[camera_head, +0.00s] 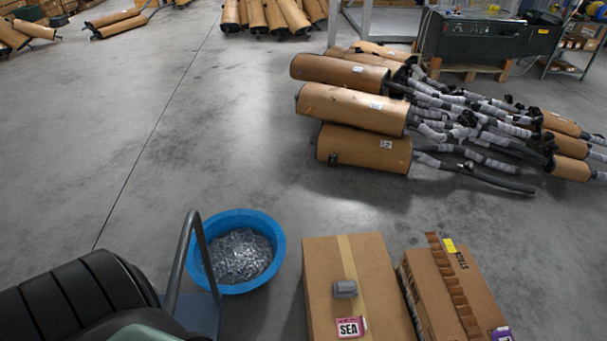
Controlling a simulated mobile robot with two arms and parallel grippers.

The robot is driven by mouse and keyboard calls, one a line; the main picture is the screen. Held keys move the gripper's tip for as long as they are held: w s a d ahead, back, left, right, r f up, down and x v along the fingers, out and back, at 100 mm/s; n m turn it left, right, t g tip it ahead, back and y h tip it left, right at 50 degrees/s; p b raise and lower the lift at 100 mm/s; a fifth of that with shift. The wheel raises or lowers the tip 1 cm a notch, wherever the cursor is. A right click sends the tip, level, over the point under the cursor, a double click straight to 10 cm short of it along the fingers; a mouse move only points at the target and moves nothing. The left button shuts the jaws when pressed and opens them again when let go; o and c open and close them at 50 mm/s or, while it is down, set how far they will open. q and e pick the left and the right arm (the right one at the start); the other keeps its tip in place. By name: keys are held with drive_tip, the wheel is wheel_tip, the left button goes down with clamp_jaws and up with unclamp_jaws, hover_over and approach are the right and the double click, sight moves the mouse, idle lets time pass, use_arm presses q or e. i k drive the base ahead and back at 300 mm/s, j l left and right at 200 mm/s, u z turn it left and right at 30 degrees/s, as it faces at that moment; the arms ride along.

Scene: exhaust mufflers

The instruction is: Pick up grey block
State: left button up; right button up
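The grey block (345,289) is small and lies on top of a closed cardboard box (375,275) at the bottom centre-right of the head view. It rests on or beside the box's pale tape strip, just above a pink and white "SEA" label. Nothing covers the block, and nothing is touching it except the box. Neither of my grippers shows in this view.
A second cardboard box (478,288) stands close on the right. A blue tub (277,236) of small metal parts stands left, beside a grey handle (180,255) and black ribbed object (70,295). Wrapped mufflers (350,108) lie behind. The middle-left floor is clear.

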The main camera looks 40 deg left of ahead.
sight(343, 290)
drive_tip(key=u, duration=0.75)
